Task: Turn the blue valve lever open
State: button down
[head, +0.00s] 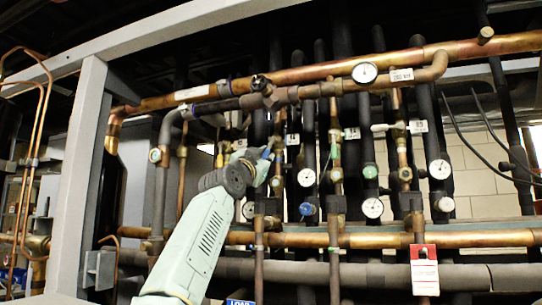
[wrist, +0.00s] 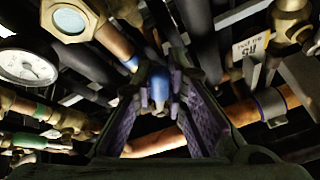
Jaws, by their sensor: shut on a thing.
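The blue valve lever (wrist: 159,88) shows in the wrist view, its rounded end between my two fingertips. My gripper (wrist: 160,101) is shut on it, with the purple inner pads on either side. In the head view, my gripper (head: 262,160) reaches up from below among the vertical pipes, left of the middle. There the lever (head: 267,153) is a small blue patch at the fingertips, mostly hidden by the gripper. The valve body behind it is too small and covered to make out clearly.
A copper header pipe (head: 300,75) crosses above and another copper pipe (head: 390,240) runs below. Dark vertical pipes and several gauges (head: 306,177) stand close to my gripper's right. A grey frame post (head: 80,165) stands left. A red-and-white tag (head: 424,270) hangs lower right.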

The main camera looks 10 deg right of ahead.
jog(key=shift+s+d+n, duration=0.1)
jog(key=shift+d+n, duration=0.05)
jog(key=shift+n, duration=0.35)
jog(key=shift+y, duration=0.4)
jog(key=c, duration=1.6)
grip_release()
